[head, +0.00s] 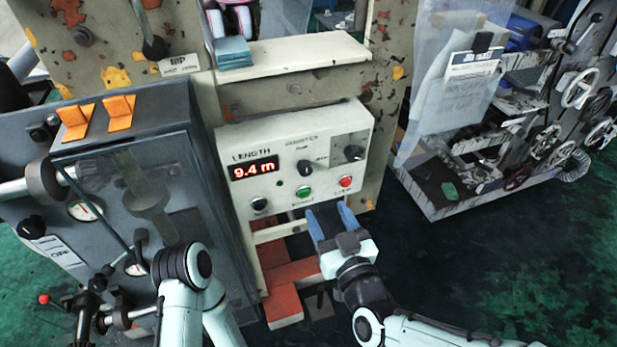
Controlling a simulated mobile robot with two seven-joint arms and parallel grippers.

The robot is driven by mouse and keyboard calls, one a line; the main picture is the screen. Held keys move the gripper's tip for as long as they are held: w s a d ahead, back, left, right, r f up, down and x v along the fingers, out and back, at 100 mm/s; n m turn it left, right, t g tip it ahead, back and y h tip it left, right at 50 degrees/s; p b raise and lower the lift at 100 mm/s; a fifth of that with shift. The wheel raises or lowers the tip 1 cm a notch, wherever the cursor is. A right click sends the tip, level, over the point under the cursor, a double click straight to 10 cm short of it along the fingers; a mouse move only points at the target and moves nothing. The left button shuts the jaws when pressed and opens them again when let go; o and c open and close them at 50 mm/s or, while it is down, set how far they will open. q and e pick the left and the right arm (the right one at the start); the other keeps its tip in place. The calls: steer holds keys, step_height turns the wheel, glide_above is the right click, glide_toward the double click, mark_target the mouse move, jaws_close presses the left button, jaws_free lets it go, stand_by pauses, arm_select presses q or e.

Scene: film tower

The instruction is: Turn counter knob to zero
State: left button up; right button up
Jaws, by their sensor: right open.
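The cream counter panel (325,198) stands in the middle of the head view, with a red lit display (254,170) reading 9.4 m under the word LENGTH. Below the display is a black knob (259,204). Two more dark knobs, a middle one (305,167) and a right one (353,153), sit higher. The small labels are too blurred to read surely. My right gripper (331,220) is open and empty, its blue fingers pointing up just below the panel's lower right part.
A green button (303,191) and a red button (345,182) sit between and beside the knobs. A grey cabinet (130,200) with orange switches (119,110) stands left. A ledge (300,52) juts above the panel. A cart (440,208) stands right; floor before it is clear.

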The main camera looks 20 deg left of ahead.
mark_target(307, 172)
steer(key=p+x, duration=0.1)
steer(key=x, duration=1.2)
steer(key=shift+f+p, duration=0.1)
steer(key=shift+p, duration=0.3)
steer(key=c, duration=1)
